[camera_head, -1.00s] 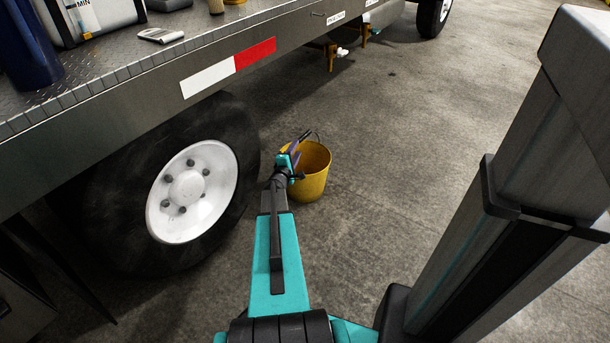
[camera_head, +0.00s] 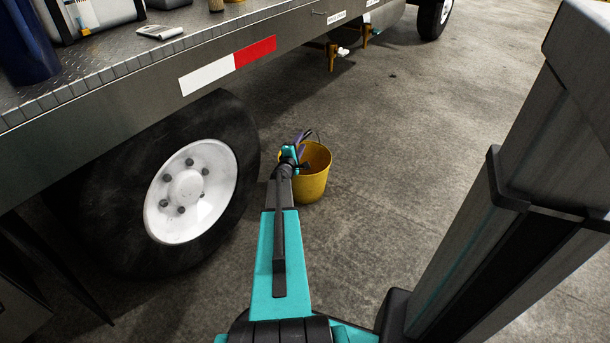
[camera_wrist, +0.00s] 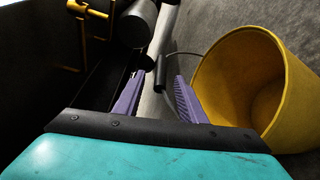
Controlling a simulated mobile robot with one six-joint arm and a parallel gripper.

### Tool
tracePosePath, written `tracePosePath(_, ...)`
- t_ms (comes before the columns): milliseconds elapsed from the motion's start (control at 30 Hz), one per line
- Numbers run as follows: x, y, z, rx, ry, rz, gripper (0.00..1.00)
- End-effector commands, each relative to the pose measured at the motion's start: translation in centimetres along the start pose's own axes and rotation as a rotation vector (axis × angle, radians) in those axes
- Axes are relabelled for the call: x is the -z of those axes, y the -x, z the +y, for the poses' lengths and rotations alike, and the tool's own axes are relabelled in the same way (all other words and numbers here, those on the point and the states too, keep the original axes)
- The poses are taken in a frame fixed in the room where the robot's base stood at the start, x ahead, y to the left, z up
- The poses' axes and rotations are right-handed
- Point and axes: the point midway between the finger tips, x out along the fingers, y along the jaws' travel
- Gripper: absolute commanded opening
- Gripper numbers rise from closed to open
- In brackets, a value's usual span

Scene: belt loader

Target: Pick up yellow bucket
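The yellow bucket (camera_head: 313,180) stands upright on the concrete floor beside the truck wheel. In the wrist view the bucket (camera_wrist: 237,80) is at the right, with its open mouth showing. Its thin wire handle, with a dark grip (camera_wrist: 160,72), rises to the left of the rim. My gripper (camera_head: 304,144) is at the bucket's rim in the head view. In the wrist view its two purple fingers (camera_wrist: 156,98) are apart, and the handle's grip lies just beyond and between their tips. I see no contact between fingers and grip.
The truck wheel (camera_head: 185,190) is close to the left of the bucket. The truck bed (camera_head: 150,70) overhangs above it, with a blue container (camera_head: 27,45) and other items on top. Open concrete floor (camera_head: 420,130) lies to the right.

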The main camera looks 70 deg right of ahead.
Motion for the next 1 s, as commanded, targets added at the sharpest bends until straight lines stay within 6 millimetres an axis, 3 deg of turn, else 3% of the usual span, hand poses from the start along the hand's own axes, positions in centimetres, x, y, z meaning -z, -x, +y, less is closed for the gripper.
tracePosePath(533, -0.1, -4.7, -0.3, 0.0, -0.001, -0.001, 0.37)
tracePosePath(1000, -0.3, -5.1, -0.1, 0.0, 0.0, -0.002, 0.37)
